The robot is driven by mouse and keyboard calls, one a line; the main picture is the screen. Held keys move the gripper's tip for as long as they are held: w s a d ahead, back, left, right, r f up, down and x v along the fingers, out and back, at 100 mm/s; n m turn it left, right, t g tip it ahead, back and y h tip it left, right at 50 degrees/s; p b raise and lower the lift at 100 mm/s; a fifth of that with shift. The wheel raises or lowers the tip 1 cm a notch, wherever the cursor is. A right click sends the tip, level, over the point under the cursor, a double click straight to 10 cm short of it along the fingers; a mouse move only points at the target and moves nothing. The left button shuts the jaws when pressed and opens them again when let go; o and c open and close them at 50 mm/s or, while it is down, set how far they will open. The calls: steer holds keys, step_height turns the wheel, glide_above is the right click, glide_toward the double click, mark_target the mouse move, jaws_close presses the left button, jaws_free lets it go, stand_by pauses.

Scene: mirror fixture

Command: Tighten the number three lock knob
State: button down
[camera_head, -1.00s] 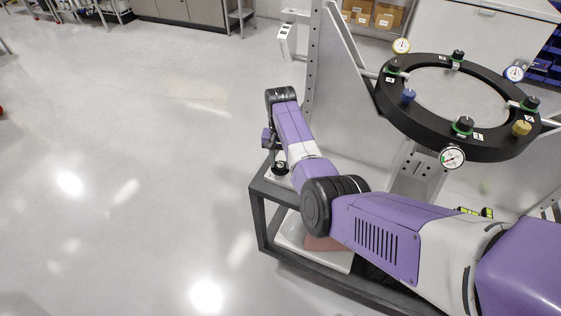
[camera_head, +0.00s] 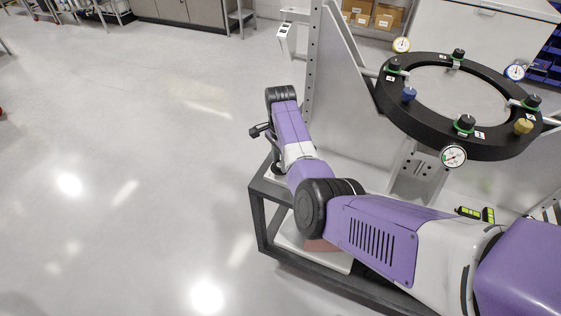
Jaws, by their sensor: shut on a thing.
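A black mirror ring (camera_head: 400,122) stands at the upper right. Several black lock knobs with green bases sit on it: one at the front (camera_head: 465,123), one at the left (camera_head: 393,66), one at the back (camera_head: 458,55) and one at the right (camera_head: 532,102). White number tags lie beside them, too small to read surely, so I cannot tell which is number three. My arm (camera_head: 292,125) is left of the ring, apart from it. My gripper's fingers do not show. A small dark part (camera_head: 261,130) sticks out left of my forearm; I cannot tell what it is.
A blue knob (camera_head: 409,95), a yellow knob (camera_head: 523,126) and dial gauges, one at the front (camera_head: 453,156), are on the ring. A grey upright plate (camera_head: 345,100) stands behind my arm. A dark cart frame (camera_head: 262,225) lies below. The floor at left is clear.

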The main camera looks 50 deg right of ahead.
steer(key=shift+m, duration=0.6)
steer(key=c, duration=0.9)
jaws_free()
steer(key=shift+c, duration=0.2)
steer(key=shift+r+b, duration=0.6)
steer(key=shift+r, duration=3.3)
